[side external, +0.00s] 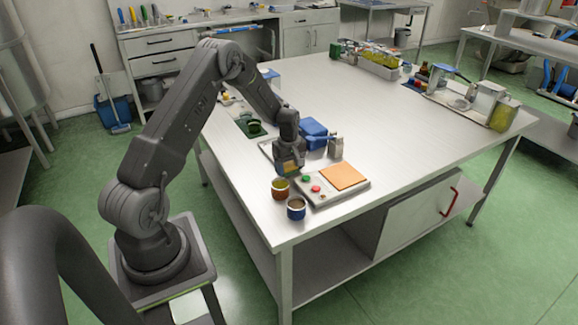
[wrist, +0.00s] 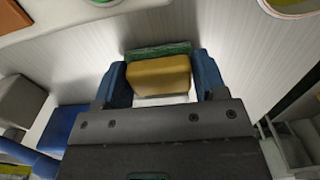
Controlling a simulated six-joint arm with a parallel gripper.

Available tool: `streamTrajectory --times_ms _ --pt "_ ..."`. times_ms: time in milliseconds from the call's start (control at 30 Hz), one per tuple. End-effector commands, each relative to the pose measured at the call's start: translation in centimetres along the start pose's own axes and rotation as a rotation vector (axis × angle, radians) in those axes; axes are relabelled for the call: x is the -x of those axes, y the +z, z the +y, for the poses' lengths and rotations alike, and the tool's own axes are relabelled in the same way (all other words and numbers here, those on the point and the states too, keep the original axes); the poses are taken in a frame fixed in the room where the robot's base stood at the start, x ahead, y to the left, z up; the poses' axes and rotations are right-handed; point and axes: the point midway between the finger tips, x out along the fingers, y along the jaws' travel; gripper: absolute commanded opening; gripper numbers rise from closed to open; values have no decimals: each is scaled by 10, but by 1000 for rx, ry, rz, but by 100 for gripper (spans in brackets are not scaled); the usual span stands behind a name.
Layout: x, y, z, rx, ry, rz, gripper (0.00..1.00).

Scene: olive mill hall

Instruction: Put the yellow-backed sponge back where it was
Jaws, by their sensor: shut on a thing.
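The sponge (wrist: 160,77) has a yellow body and a green layer along its far edge in the wrist view. My gripper (wrist: 163,80) is shut on it, with one blue finger at each side. In the side external view my gripper (side external: 289,168) points down over the near part of the steel table, left of the tray with the orange board. The sponge (side external: 288,169) shows there as a small yellow patch between the fingers. I cannot tell from these frames how far it is above the table.
A tray (side external: 348,188) with an orange board (side external: 343,176) and small green and red items lies to the right. An olive-and-red cup (side external: 280,190) and a blue cup (side external: 296,209) stand in front. A blue object (side external: 314,134) and a grey tin (side external: 335,147) are behind. The table's middle is clear.

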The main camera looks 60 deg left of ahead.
Motion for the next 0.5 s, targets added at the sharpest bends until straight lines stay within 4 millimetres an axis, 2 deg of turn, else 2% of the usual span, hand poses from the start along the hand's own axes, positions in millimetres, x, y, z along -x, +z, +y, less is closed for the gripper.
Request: streamTrajectory --times_ms 100,133,300,400,500 --pt "-3 0 0 0 0 0 46" --pt "-3 0 0 0 0 0 66" --pt "-3 0 0 0 0 0 82" --pt "-3 0 0 0 0 0 91" --pt "-3 0 0 0 0 0 91"
